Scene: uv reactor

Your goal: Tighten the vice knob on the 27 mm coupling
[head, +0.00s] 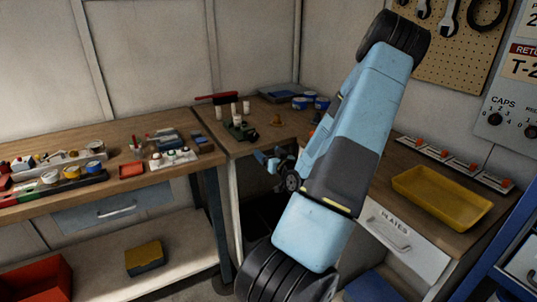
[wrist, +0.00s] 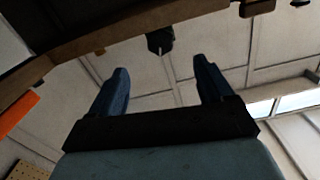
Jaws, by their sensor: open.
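My gripper (head: 262,159) is at the front edge of the corner bench in the head view, partly behind my arm. In the wrist view its two blue fingers (wrist: 160,66) are wide apart, with nothing held between them. A dark block with a thin pale rod (wrist: 160,40) shows beyond the fingertips, at the bench edge; it may be part of the vice, but I cannot make out a knob. In the head view a small dark green device (head: 240,130) stands on the corner bench and may be the vice. I cannot identify the 27 mm coupling.
The corner bench also holds white cylinders (head: 246,107) and blue tins (head: 321,102). A yellow tray (head: 440,196) lies on the right bench. An orange item (wrist: 18,112) is left in the wrist view.

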